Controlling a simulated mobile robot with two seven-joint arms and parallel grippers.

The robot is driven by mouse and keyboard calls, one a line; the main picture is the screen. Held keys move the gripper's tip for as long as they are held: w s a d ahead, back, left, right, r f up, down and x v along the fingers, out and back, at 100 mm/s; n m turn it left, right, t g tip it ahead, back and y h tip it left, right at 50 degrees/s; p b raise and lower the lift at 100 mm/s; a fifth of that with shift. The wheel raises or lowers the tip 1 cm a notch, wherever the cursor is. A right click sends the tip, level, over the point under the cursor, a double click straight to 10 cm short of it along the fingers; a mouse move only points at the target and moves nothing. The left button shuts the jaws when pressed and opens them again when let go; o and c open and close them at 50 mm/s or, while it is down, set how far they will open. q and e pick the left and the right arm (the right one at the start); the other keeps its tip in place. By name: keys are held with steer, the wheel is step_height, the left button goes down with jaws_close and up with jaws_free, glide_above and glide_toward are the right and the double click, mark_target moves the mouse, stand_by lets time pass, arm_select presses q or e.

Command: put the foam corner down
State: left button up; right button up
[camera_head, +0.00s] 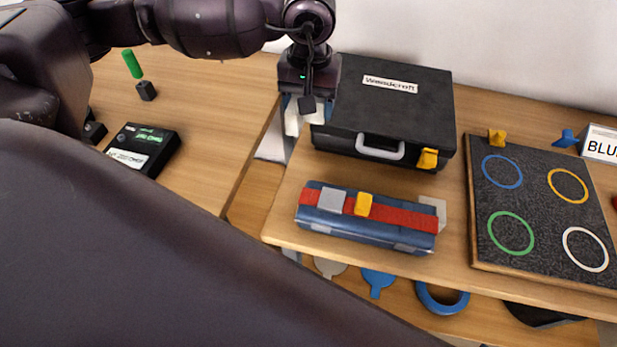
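My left gripper (304,116) points down at the left side of the black case (395,98), over the gap between the two tabletops. Its fingertips are partly hidden by its own wrist and cable. A pale, whitish piece (291,118) shows at the fingers. I cannot tell whether it is the foam corner or whether the fingers are shut on it. Another pale piece (438,208) shows behind the right end of the blue roll (370,238). My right gripper is not in view.
The blue roll has a red band and a yellow clip (363,204). A dark board (535,205) with coloured rings lies at right. A black box (143,149) is on the left table. Blue items (443,299) lie below the front edge. My large dark arm link covers the lower left.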

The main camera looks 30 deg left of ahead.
mark_target(309, 173)
arm_select(q)
steer(key=shift+s+d+f+m, duration=0.15)
steer(key=shift+s+f+m, duration=0.15)
step_height(309, 173, down, 20)
steer(key=shift+w+r+b, duration=0.1)
steer(key=shift+r+b, duration=0.1)
steer(key=shift+b, duration=0.1)
steer(key=o, duration=0.9)
step_height(309, 173, up, 12)
steer(key=shift+r, duration=0.2)
stand_by(0.3)
steer(key=shift+f, duration=0.1)
stand_by(0.4)
